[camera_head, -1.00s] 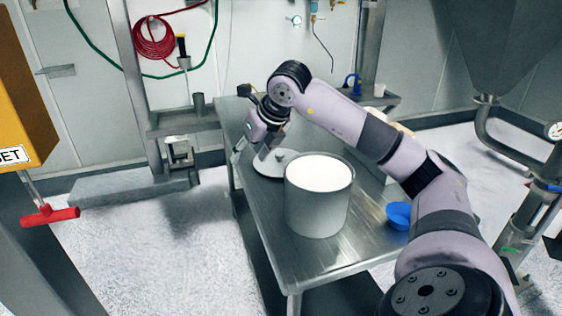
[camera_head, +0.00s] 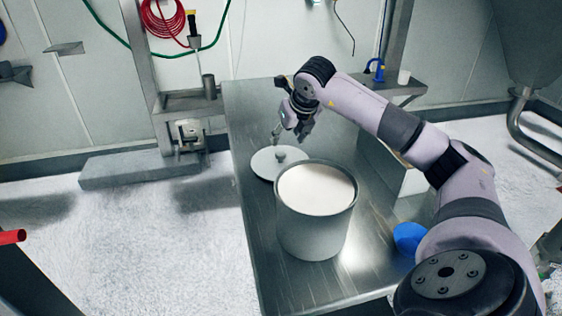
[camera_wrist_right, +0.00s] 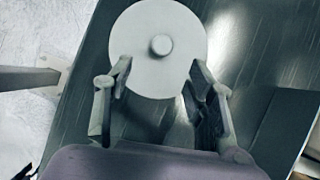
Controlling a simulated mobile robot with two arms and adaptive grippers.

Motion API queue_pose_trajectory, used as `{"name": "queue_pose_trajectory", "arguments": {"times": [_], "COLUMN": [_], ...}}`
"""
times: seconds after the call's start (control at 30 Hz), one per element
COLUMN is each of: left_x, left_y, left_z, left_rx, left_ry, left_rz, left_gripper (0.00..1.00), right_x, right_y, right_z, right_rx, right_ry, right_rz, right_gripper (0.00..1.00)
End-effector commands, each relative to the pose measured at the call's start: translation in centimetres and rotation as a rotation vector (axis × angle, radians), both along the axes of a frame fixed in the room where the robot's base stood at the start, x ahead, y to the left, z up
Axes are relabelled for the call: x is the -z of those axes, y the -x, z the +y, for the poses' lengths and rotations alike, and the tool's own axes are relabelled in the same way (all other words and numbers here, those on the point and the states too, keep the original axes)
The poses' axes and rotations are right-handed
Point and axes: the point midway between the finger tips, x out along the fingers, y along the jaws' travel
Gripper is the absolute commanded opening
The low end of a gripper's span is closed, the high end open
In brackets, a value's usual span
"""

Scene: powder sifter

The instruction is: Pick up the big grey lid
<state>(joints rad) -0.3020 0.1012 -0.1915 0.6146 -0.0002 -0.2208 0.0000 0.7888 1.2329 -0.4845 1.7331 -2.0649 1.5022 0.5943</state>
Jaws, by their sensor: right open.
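The big grey lid (camera_head: 264,165) is a round disc with a small knob on top. It lies on the steel table (camera_head: 290,267) behind the large grey pot (camera_head: 312,226), which holds white powder. In the right wrist view the lid (camera_wrist_right: 145,60) is at the top with its knob facing the camera. My right gripper (camera_head: 290,136) is above the lid, apart from it. In the wrist view the fingers of my right gripper (camera_wrist_right: 155,72) are spread, with nothing between them but the view of the lid. My left gripper is not in view.
A blue bowl (camera_head: 409,236) sits at the table's right edge by my right arm. A white cup (camera_head: 404,76) and a blue item (camera_head: 376,68) stand on a shelf behind. The table in front of the pot is clear.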

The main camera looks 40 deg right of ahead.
Motion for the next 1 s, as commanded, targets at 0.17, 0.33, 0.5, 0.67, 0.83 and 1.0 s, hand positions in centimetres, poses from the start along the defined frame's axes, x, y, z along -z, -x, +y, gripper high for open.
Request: {"name": "queue_pose_trajectory", "arguments": {"times": [0.17,0.33,0.5,0.67,0.83,1.0], "left_x": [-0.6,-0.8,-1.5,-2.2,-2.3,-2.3], "left_y": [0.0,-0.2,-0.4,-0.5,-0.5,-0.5], "left_z": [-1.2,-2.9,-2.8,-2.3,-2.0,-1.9], "left_rx": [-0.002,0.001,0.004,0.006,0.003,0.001], "left_ry": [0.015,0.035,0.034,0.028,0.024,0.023], "left_rz": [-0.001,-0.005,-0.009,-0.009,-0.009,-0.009], "left_gripper": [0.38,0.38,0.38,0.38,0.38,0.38], "right_x": [2.9,4.2,5.4,7.6,8.8,8.8], "right_y": [-1.6,-2.3,-2.8,-3.9,-4.5,-4.5], "right_z": [-0.5,-0.8,-1.1,-1.5,-1.7,-1.7], "right_rx": [0.002,0.0,0.001,0.0,-0.001,-0.001], "right_ry": [-0.002,0.001,-0.002,-0.002,0.0,0.002], "right_rz": [0.002,0.001,0.004,0.002,0.0,0.0], "right_gripper": [0.5,0.5,0.5,0.5,0.5,0.5]}}
